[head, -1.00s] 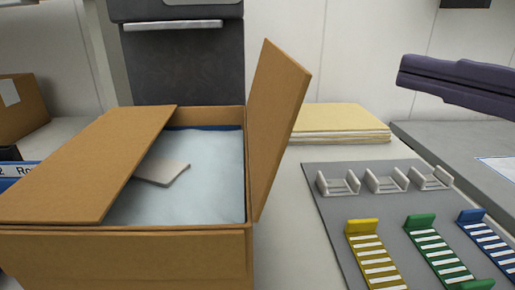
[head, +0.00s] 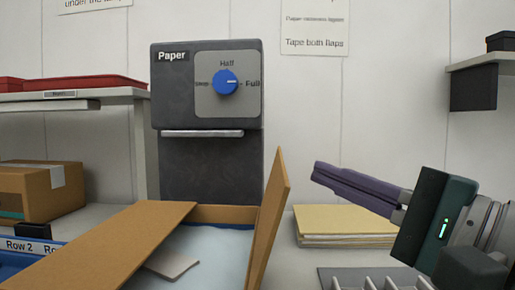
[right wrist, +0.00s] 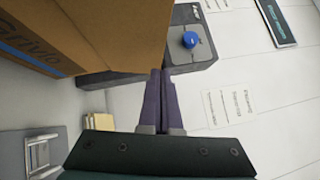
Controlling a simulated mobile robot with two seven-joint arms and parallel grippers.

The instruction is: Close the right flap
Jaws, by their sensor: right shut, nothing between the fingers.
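The cardboard box stands at lower left in the head view, its back wall (head: 226,214) showing and its front cut off. Its right flap (head: 268,225) stands up, close to upright. Its left flap (head: 115,245) lies slanted over the left part of the opening. White filling (head: 215,250) and a small pale piece (head: 172,262) show inside. My right gripper (head: 316,174) is shut and empty, to the right of the right flap's top and apart from it in the picture. Its shut fingers (right wrist: 160,75) point at a large cardboard surface (right wrist: 95,30) in the right wrist view. My left gripper is not in view.
A dark paper dispenser (head: 206,120) with a blue dial stands behind the box. A stack of yellow envelopes (head: 345,222) lies right of the flap, under my right gripper. Another taped box (head: 35,190) sits at far left below a shelf (head: 70,98).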

